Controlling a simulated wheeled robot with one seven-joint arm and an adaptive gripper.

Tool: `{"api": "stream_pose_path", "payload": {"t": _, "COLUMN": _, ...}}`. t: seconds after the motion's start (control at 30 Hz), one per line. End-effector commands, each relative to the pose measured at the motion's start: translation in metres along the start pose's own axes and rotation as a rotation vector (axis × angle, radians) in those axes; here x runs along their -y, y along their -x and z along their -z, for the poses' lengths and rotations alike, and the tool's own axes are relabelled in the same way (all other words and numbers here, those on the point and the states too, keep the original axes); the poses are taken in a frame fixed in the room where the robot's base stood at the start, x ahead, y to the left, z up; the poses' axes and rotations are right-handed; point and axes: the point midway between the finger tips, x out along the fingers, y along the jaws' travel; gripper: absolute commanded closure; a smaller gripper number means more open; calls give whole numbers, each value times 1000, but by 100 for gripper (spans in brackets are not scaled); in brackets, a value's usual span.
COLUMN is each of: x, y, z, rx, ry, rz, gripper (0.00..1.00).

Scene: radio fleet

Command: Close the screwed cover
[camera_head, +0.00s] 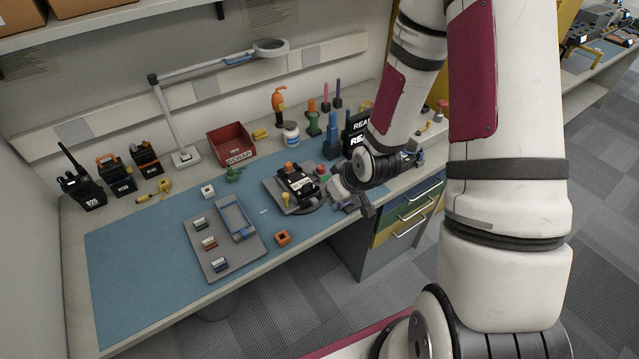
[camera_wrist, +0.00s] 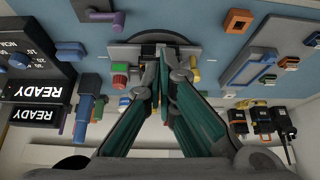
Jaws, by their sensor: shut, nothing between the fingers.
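A dark device with a white label (camera_head: 297,183) sits on a grey fixture plate (camera_head: 275,196) near the bench's front edge. I cannot tell a separate cover on it or how the cover stands. My gripper (camera_head: 333,184) is at the device's right side. In the wrist view my gripper (camera_wrist: 163,52) has its green-sided fingers shut together and empty. Their tips are over the fixture (camera_wrist: 122,52), and they hide most of the device. I cannot tell whether they touch it.
A yellow-handled piece (camera_head: 286,200) stands at the fixture's front left. A red-topped piece (camera_head: 320,169) is behind my gripper. A grey tray with several small modules (camera_head: 209,243) lies left. A dark READY box (camera_head: 357,132) stands behind. The left blue mat is mostly clear.

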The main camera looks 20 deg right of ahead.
Motion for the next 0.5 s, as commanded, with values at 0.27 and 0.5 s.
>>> {"api": "stream_pose_path", "payload": {"t": 0.27, "x": -18, "y": -9, "z": 40, "rx": 119, "ry": -431, "rz": -99, "gripper": 100}}
{"api": "stream_pose_path", "payload": {"t": 0.5, "x": -16, "y": 7, "z": 90, "rx": 187, "ry": -982, "rz": -229, "gripper": 100}}
